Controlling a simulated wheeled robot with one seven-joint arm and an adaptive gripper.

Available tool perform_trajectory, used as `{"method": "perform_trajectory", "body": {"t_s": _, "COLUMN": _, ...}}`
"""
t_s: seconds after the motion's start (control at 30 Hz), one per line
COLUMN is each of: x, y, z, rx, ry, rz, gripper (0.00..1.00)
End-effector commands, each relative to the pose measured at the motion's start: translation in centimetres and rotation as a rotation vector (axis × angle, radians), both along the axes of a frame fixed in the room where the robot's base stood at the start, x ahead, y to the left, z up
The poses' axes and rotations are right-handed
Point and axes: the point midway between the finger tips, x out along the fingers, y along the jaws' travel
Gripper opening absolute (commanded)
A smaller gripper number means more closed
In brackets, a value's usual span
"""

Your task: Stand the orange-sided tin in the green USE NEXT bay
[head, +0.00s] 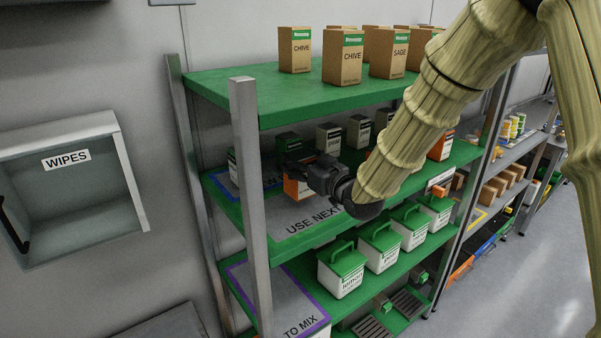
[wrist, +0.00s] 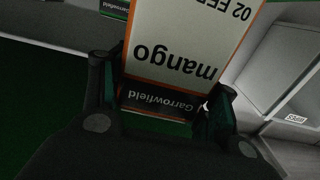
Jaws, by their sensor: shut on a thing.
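My gripper (head: 308,173) is shut on an orange-sided tin (head: 296,190) at the middle shelf. In the wrist view the tin (wrist: 185,45) shows a white face reading "mango" and a dark "Garrowfield" band, upside down in the picture, between my two fingers (wrist: 160,97). The grey USE NEXT bay (head: 290,222) lies on the middle shelf, and the tin is over or at its back part. My gripper hides part of the tin and bay. I cannot tell whether the tin touches the shelf.
Several tins (head: 328,138) stand behind my gripper, and another orange-sided tin (head: 441,147) stands to the right. A grey metal post (head: 251,190) rises at the shelf's front left. The green top shelf (head: 220,88) is overhead. Green-lidded tubs (head: 341,268) stand below.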

Motion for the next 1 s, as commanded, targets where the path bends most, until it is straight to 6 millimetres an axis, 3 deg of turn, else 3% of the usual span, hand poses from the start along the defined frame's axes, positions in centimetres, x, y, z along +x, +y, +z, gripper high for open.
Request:
{"method": "perform_trajectory", "body": {"t_s": 0.47, "x": 0.0, "y": 0.0, "z": -3.7, "rx": 0.001, "ry": -0.002, "rz": 0.000, "gripper": 0.12}}
{"method": "perform_trajectory", "body": {"t_s": 0.93, "x": -0.1, "y": 0.0, "z": -4.3, "rx": 0.001, "ry": -0.003, "rz": 0.000, "gripper": 0.12}}
{"method": "perform_trajectory", "body": {"t_s": 0.97, "x": -0.1, "y": 0.0, "z": -4.3, "rx": 0.000, "ry": -0.001, "rz": 0.000, "gripper": 0.64}}
{"method": "perform_trajectory", "body": {"t_s": 1.0, "x": -0.1, "y": 0.0, "z": -4.3, "rx": 0.000, "ry": -0.001, "rz": 0.000, "gripper": 0.71}}
